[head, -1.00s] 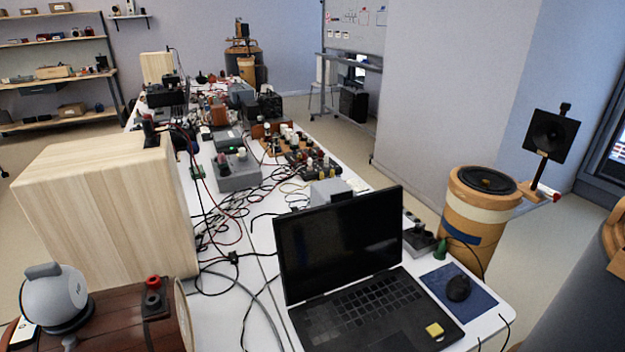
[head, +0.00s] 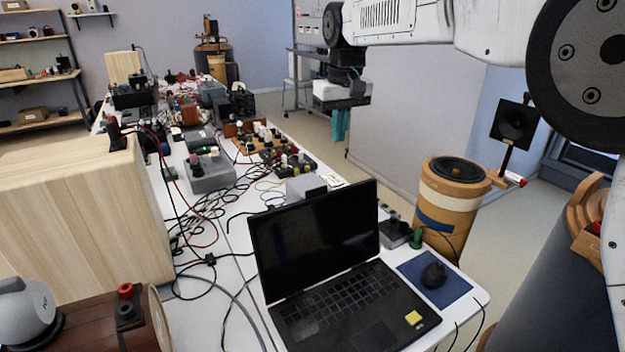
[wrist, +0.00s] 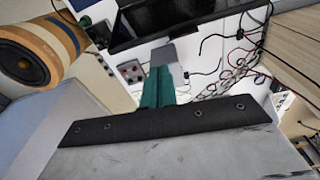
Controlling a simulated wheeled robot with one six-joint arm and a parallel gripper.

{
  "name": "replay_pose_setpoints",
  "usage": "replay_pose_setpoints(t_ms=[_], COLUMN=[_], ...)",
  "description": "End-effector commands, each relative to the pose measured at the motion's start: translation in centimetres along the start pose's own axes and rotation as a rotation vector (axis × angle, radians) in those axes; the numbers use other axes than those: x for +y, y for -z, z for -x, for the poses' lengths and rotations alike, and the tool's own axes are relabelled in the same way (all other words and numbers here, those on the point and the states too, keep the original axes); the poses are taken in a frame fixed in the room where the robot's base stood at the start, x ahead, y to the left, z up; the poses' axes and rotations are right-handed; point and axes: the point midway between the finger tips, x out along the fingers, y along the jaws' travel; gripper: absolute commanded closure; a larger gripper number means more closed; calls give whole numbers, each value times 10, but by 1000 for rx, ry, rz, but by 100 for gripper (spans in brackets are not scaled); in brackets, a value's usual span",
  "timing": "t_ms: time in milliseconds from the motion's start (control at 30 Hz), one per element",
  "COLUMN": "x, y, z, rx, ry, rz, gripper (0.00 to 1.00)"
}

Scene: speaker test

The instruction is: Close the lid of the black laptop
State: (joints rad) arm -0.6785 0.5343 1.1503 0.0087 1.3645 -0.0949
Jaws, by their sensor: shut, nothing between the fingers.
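The black laptop (head: 352,305) stands open near the front end of the white table in the head view. Its lid (head: 315,240) is upright with the dark screen facing me, and a yellow square lies on the palm rest. In the wrist view the dark laptop lid (wrist: 185,22) shows at the top edge, partly cut off. My gripper (head: 340,126) hangs in the air above and beyond the laptop, with teal fingers pointing down and apart from it. In the wrist view my gripper's fingers (wrist: 158,88) are together, with nothing between them.
A blue mat with a black mouse (head: 433,275) lies right of the laptop. A small grey box (head: 305,187) stands behind the lid. Cables and devices crowd the table to the left and back. A large wooden box (head: 80,225) stands at left, and an orange drum speaker (head: 450,210) at right.

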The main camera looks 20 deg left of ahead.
Motion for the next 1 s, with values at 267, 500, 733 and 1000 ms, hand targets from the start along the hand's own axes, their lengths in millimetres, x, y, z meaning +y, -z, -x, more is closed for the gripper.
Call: replay_pose_setpoints(t_ms=[267, 500, 733, 1000], x=[-54, -57, -57, -55], y=[49, 50, 50, 30], z=[-41, -69, -119, -134], rx=[-1, -4, -5, 1], ry=[9, 9, 9, 9], rz=[89, 93, 92, 91], gripper=[100, 100, 100, 100])
